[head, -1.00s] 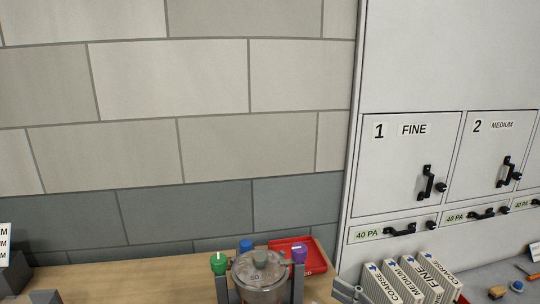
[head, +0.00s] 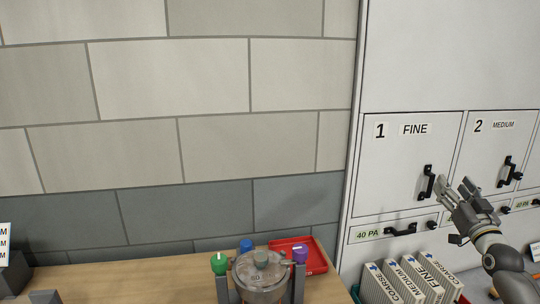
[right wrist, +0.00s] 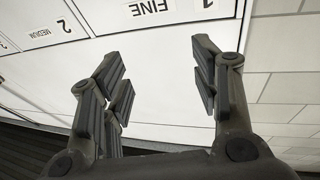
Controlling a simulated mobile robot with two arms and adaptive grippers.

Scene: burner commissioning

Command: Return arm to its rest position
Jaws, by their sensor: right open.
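My right gripper (head: 455,192) is raised at the right of the head view, in front of the cabinet doors. Its fingers are apart and nothing is between them. In the right wrist view the open right gripper (right wrist: 160,85) faces the white cabinet, with the labels FINE and MEDIUM upside down. In the head view its fingertips appear close to the black handle (head: 427,183) of the door marked 1 FINE (head: 395,165); I cannot tell whether they touch. My left gripper is not in view.
A wooden table (head: 140,284) holds a clear lidded vessel (head: 260,275) with green, blue and purple knobs. A red tray (head: 312,254) sits behind it. Labelled filters (head: 405,280), COARSE, MEDIUM and FINE, stand in a row below the cabinet. The door marked 2 MEDIUM (head: 490,165) is shut.

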